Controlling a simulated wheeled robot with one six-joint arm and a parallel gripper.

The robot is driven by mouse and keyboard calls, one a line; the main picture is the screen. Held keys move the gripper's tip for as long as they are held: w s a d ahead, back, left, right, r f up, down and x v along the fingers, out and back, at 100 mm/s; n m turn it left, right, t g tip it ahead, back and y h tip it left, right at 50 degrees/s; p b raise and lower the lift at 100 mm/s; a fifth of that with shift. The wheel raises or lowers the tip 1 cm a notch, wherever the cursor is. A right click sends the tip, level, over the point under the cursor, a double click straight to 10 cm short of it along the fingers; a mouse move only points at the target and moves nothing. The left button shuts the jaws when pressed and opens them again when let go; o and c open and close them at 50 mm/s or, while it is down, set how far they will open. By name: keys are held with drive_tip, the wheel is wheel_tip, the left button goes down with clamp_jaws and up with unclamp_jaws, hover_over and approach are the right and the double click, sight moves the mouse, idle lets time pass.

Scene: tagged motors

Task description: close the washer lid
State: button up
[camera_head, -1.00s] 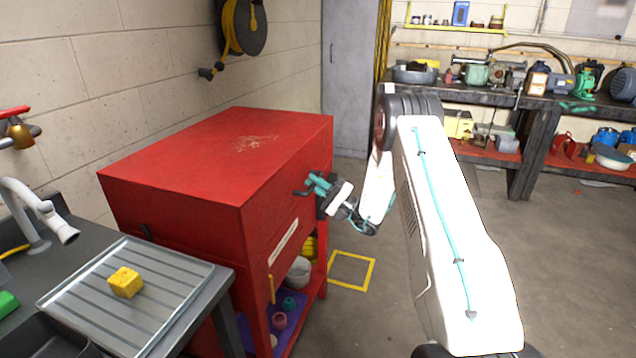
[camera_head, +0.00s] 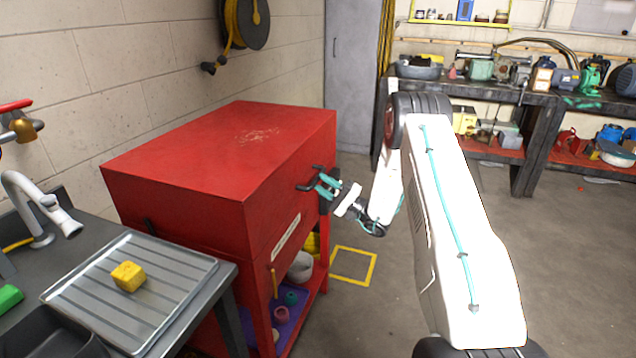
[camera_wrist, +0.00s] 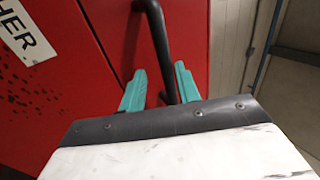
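The red washer (camera_head: 190,200) stands at the left centre in the head view, and its lid (camera_head: 225,150) lies flat over the top, looking shut. A black handle (camera_head: 312,184) sticks out from the washer's front near its right end. It also shows in the wrist view as a black bar (camera_wrist: 158,45). My gripper (camera_head: 328,187) is at this handle. In the wrist view the two teal fingers (camera_wrist: 158,88) are apart, with the bar running down between them. I see gaps beside the bar, and contact is not clear.
A grey sink counter with a ribbed drain tray (camera_head: 95,300) and a yellow sponge (camera_head: 127,276) stands at the lower left. The washer's lower shelf holds several containers. Workbenches (camera_head: 480,92) with tools line the back right. The floor to the right is open.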

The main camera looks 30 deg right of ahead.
drive_tip(key=v, duration=0.5)
drive_tip(key=shift+s+d+f, duration=0.2)
drive_tip(key=shift+d, duration=0.05)
